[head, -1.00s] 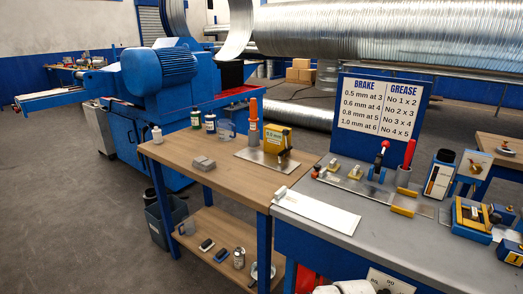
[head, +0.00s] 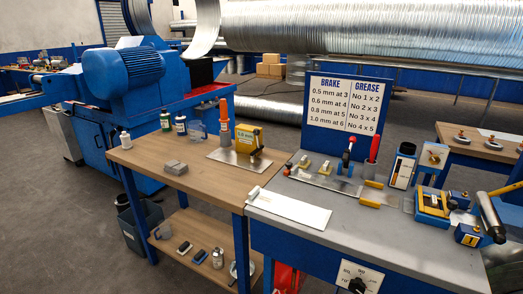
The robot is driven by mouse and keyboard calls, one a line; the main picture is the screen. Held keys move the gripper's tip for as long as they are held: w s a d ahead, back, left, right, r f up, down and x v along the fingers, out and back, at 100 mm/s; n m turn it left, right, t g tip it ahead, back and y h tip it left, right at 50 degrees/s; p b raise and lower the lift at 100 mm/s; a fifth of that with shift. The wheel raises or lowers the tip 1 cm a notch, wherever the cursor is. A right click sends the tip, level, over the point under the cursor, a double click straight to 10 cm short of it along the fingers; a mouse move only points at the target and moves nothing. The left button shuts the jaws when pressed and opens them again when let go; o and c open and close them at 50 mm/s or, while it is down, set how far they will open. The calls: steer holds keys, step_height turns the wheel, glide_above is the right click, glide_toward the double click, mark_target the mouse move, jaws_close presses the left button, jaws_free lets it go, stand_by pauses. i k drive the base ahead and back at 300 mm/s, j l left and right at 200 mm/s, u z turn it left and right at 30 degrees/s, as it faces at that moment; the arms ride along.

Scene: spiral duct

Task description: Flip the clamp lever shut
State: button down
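What looks like the clamp is a small blue-based device (head: 346,170) on the grey bench, behind the long metal strip. Its lever (head: 349,148) stands up from the base, leaning a little to the right, with a red tip. At this size I cannot make out the clamp's jaw or what it presses on. My gripper is not in view.
A red-handled tool (head: 373,149) stands in a grey holder just right of the lever. The sign board (head: 342,105) rises behind. A white plate (head: 290,208) lies in front. A yellow-blue device (head: 433,203) and a dark-ended cylinder (head: 490,215) stand right.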

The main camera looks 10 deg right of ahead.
mark_target(352, 139)
steer(key=i+l+u, duration=0.1)
steer(key=l, duration=0.25)
steer(key=i+l+u, duration=0.1)
steer(key=i+l, duration=0.15)
steer(key=i+l+u, duration=0.1)
steer(key=l, duration=0.35)
